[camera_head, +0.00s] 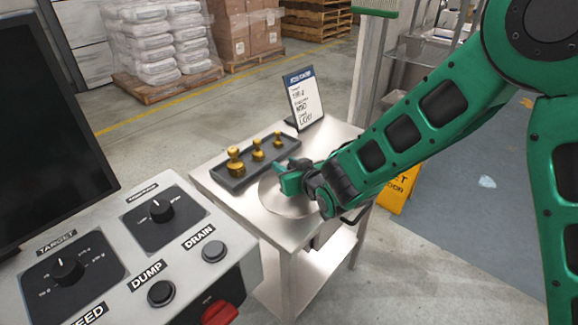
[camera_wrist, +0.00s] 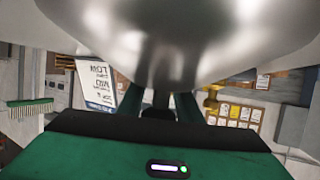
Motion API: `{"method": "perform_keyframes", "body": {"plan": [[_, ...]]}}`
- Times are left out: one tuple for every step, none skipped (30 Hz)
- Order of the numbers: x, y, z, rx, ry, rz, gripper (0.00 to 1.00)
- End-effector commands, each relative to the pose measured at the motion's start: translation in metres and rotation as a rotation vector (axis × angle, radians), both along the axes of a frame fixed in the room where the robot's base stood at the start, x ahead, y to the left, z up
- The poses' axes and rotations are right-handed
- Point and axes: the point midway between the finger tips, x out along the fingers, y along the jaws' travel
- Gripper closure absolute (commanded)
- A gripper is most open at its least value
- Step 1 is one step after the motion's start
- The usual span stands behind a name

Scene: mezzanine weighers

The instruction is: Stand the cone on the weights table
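The cone (camera_head: 283,201) is a wide, shiny silver metal piece over the right part of the steel weights table (camera_head: 303,236). In the wrist view the cone (camera_wrist: 215,45) is large and close, filling the top middle. My gripper (camera_head: 290,180) is at the cone in the head view and hides part of it. In the wrist view my gripper's two fingers (camera_wrist: 158,108) close around a narrow dark part below the cone's wide body. Whether the cone's rim touches the table top is hard to tell.
A dark tray (camera_head: 252,177) with brass weights (camera_head: 257,150) lies beside the cone, with a card stand (camera_head: 305,98) behind it. A control panel (camera_head: 120,260) stands at the front left. A yellow floor sign (camera_head: 399,192) stands right of the table.

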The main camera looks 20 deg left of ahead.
Motion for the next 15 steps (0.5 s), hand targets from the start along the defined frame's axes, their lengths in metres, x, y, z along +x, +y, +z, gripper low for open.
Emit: {"method": "perform_keyframes", "body": {"plan": [[0.0, -0.0001, -0.0001, 0.0, 0.0, 0.0, 0.55], [0.0, -0.0001, 0.0, 0.0, 0.0, 0.0, 0.53], [0.0, -0.0001, 0.0, 0.0, 0.0, 0.0, 0.53], [0.0, -0.0001, 0.0, -0.001, 0.001, 0.0, 0.53], [0.0, -0.0001, 0.0, 0.0, 0.0, 0.0, 0.53], [0.0, 0.0, 0.0001, 0.0, 0.0, 0.0, 0.53], [-0.0001, -0.0001, 0.0, -0.001, 0.001, 0.0, 0.53], [0.0, 0.0, 0.0001, 0.0, 0.0, 0.0, 0.53], [0.0, 0.0, 0.0002, 0.0, 0.0, 0.0, 0.53], [0.0, 0.0, 0.0005, 0.0, 0.0, 0.0, 0.53], [0.0, 0.0, 0.0013, 0.0, 0.0, 0.0, 0.53], [-0.0005, -0.0005, 0.0026, 0.0, 0.0, 0.0, 0.53], [-0.002, -0.0018, 0.0033, 0.0, 0.0, 0.0, 0.53], [-0.0037, -0.0035, 0.0046, 0.0, 0.0, 0.0, 0.53], [-0.0067, -0.0065, 0.0062, -0.001, -0.001, 0.0, 0.53]]}}
